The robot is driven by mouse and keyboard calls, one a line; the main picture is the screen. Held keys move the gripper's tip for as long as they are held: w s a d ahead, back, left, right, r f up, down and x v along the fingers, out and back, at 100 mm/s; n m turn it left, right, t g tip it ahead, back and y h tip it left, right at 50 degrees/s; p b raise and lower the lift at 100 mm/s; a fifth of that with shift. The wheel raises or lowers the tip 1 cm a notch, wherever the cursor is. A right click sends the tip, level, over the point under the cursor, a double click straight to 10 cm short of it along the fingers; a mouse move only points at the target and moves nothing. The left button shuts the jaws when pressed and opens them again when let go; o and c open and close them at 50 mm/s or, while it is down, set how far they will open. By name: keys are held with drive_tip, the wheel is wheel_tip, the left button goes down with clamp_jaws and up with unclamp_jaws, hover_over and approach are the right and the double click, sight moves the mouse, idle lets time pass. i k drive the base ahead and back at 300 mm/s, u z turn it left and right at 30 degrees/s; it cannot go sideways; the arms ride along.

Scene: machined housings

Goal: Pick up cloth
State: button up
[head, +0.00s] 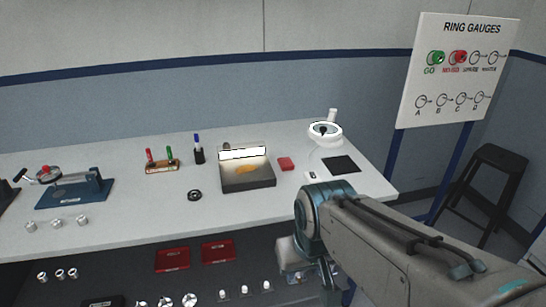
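A small red folded-looking piece (286,163), which may be the cloth, lies on the white bench top right of a dark, light-topped tray. It is too small for me to tell its material. A flat black square (341,165) lies further right; I cannot tell whether it is a cloth or a mat. My gripper (297,272) hangs at the bottom centre-right, in front of the bench's front edge, well apart from both pieces. Its fingers are too small and partly hidden by my arm, so I cannot see whether it is open or shut.
On the bench (120,190) stand the dark tray (249,183) with a yellow-orange item, a ring-shaped lamp (325,132), a marker stand (161,166), a black ring (194,195) and a blue fixture (75,192). Red trays (172,259) sit below. A stool (492,175) stands right.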

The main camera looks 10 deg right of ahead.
sight(286, 164)
drive_tip(key=k, duration=0.5)
drive_tip(key=u, duration=0.55)
drive_tip(key=i, duration=0.95)
drive_tip(key=z, duration=0.75)
drive_tip(key=i, duration=0.45)
drive_tip(key=z, duration=0.4)
